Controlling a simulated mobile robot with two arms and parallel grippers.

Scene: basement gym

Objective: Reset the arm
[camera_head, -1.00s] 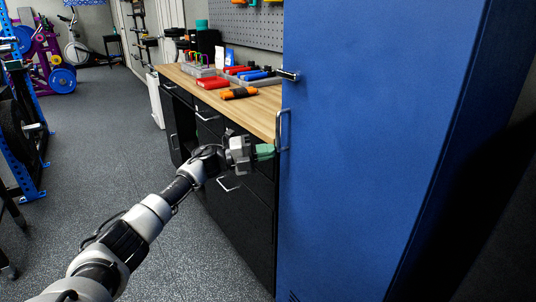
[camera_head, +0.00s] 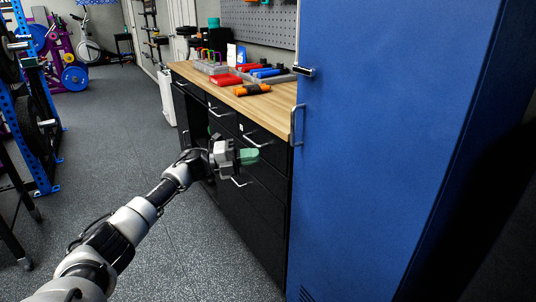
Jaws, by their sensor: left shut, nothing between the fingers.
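My left arm comes in from the lower left. My left gripper (camera_head: 249,157) is shut and empty, its green fingertips pointing right in front of the black drawer cabinet (camera_head: 265,200). It is to the left of the blue locker's handle (camera_head: 297,125) and apart from it. The blue locker (camera_head: 390,130) fills the right half of the view, and its door looks closed. My right gripper is not in view.
A wooden worktop (camera_head: 205,82) on the cabinet holds an orange tool (camera_head: 252,89), a red case (camera_head: 226,79) and several bins. A blue rack (camera_head: 35,140) stands at the left. The grey floor (camera_head: 110,150) between is clear.

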